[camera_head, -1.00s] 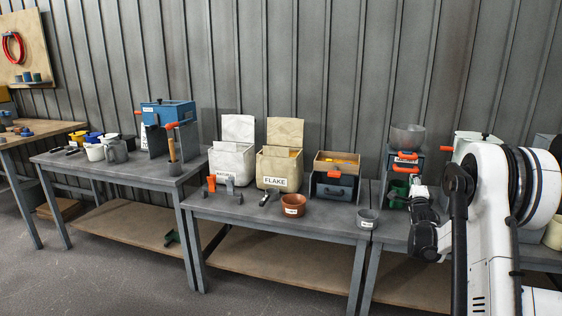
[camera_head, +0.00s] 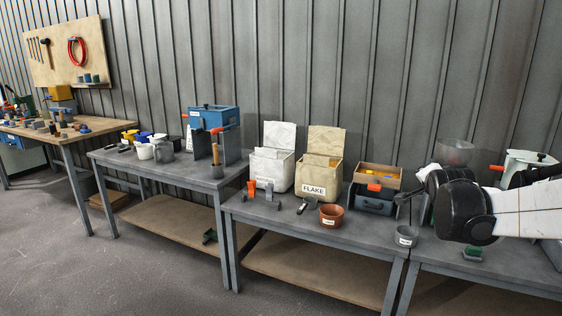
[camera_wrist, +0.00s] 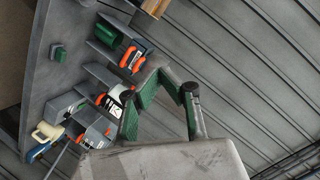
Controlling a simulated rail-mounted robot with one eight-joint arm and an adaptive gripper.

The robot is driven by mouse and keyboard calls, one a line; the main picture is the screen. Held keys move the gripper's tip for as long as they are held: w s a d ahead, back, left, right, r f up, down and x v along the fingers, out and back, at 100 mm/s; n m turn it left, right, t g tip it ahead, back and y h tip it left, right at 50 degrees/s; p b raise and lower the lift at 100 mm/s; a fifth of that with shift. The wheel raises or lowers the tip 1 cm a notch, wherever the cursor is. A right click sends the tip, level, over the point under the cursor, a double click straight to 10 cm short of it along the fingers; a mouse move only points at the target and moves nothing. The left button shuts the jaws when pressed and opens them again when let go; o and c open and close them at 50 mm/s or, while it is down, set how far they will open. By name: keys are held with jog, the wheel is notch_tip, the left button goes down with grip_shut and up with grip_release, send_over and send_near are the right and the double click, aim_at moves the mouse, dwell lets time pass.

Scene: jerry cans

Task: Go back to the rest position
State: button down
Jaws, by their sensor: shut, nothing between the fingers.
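My gripper (camera_wrist: 168,88) shows in the wrist view, its two green-padded fingers pointing up toward the wall. It is shut and nothing is held in it. In the head view my arm reaches in from the right over the right table, and its dark wrist parts hide much of what stands there; the fingertips are hard to make out.
The right table (camera_wrist: 60,85) holds a green can (camera_wrist: 110,34) and several orange-handled items. The floor in front is clear.

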jog(key=s+a+f+n+g+y+p, duration=0.1)
jog(key=s+a+n, duration=0.3)
jog(key=s, duration=0.8)
jog(key=s+a+f+n+g+y+p, duration=0.1)
jog(key=s+a+f+n+g+y, duration=0.1)
jog(key=s+a, duration=0.7)
jog(key=s+a+f+n+g+y+p, duration=0.1)
jog(key=s+a+n, duration=0.6)
jog(key=s, duration=0.8)
notch_tip(320, 180, down, 3)
jog(key=g+p, duration=0.1)
jog(key=g, duration=0.1)
jog(key=shift+s+a+g, duration=0.15)
jog(key=shift+g, duration=0.15)
jog(key=shift+r, duration=0.1)
